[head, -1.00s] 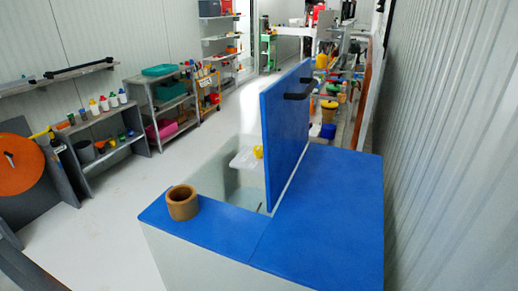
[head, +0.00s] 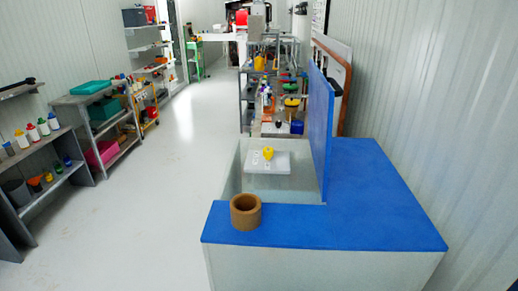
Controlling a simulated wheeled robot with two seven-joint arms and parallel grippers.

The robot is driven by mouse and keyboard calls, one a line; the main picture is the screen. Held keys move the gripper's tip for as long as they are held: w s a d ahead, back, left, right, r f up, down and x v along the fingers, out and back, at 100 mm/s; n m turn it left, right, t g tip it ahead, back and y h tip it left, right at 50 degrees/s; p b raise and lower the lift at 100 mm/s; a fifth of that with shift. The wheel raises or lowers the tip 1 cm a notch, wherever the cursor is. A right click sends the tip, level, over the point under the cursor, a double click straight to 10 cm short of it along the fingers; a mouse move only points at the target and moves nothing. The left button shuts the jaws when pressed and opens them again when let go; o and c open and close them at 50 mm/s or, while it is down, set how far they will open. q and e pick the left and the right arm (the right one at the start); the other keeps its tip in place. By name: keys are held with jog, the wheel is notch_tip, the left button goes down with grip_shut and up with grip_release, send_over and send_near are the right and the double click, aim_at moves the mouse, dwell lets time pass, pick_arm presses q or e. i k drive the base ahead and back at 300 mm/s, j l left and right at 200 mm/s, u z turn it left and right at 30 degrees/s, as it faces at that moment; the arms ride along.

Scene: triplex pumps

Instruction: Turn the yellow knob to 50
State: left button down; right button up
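The yellow knob (head: 268,153) sits on a pale plate (head: 282,164) inside the open-topped white cabinet, in the middle of the head view. Its scale marks are too small to read, so I cannot tell its setting. A blue lid panel (head: 321,120) stands upright at the right side of the opening. Neither of my grippers shows in this view.
The blue cabinet top (head: 365,195) bears a brown tape roll (head: 246,211) at its front left corner. A corrugated wall (head: 440,90) runs close on the right. Shelves (head: 50,185) line the left. The white floor (head: 160,200) between is clear.

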aim_at(268, 152)
jog(key=i+j+z, duration=0.25)
jog(key=j, duration=0.4)
jog(key=j+z, duration=0.3)
jog(key=j, duration=0.3)
jog(key=j+z, duration=0.25)
jog(key=j, duration=0.45)
jog(key=i, duration=0.05)
